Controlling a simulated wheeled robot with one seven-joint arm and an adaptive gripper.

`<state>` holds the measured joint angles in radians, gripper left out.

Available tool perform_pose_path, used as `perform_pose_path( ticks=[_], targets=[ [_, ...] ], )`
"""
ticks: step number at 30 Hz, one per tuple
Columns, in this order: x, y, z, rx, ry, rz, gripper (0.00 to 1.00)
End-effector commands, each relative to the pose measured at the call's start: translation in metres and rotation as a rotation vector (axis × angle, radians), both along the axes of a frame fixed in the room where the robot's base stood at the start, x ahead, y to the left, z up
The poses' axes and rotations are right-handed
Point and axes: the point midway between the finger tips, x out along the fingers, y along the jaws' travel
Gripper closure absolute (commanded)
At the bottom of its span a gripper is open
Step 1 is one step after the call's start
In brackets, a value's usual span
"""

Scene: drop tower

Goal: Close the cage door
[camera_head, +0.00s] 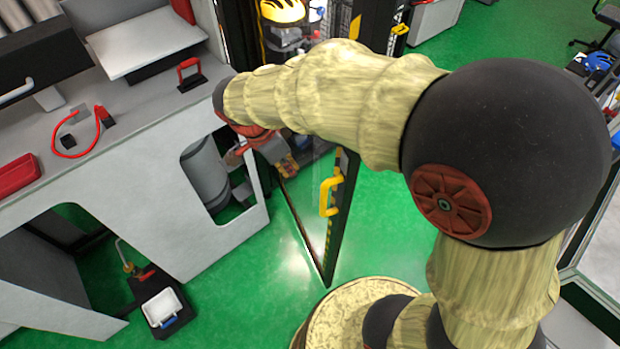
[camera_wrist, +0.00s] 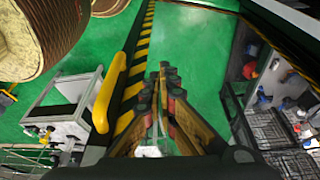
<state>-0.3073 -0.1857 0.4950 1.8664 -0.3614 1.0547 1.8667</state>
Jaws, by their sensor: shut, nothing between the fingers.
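The cage door (camera_head: 341,225) stands open, swung out over the green floor in the head view. It has a dark frame, a see-through panel and a yellow handle (camera_head: 330,191). In the wrist view the door's black-and-yellow striped edge (camera_wrist: 143,48) runs up the picture, with the yellow handle (camera_wrist: 109,92) on its left side. My gripper (camera_wrist: 168,70) is shut and empty, just right of the striped edge, on the side away from the handle. I cannot tell whether it touches the door. In the head view my gripper (camera_head: 287,166) is partly hidden beside the door.
The cage (camera_head: 288,38) with equipment inside is at the top, partly hidden by my arm. A grey workbench (camera_head: 130,150) with a red-handled item (camera_head: 190,75) stands on the left, close to the door. Green floor (camera_head: 385,225) is clear right of the door.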

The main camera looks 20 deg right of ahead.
Motion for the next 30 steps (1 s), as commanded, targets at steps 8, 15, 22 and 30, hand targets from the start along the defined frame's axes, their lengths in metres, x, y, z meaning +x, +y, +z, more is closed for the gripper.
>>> perform_pose_path(
  ticks=[8, 15, 22, 30],
  targets=[
    [0.016, 0.011, -0.028, -0.061, -0.029, -0.175, 1.0],
    [0.015, 0.001, -0.054, -0.062, -0.03, -0.184, 1.0],
    [0.015, -0.016, -0.096, -0.062, -0.029, -0.184, 1.0],
    [0.017, -0.045, -0.121, -0.061, -0.033, -0.185, 1.0]
  ],
)
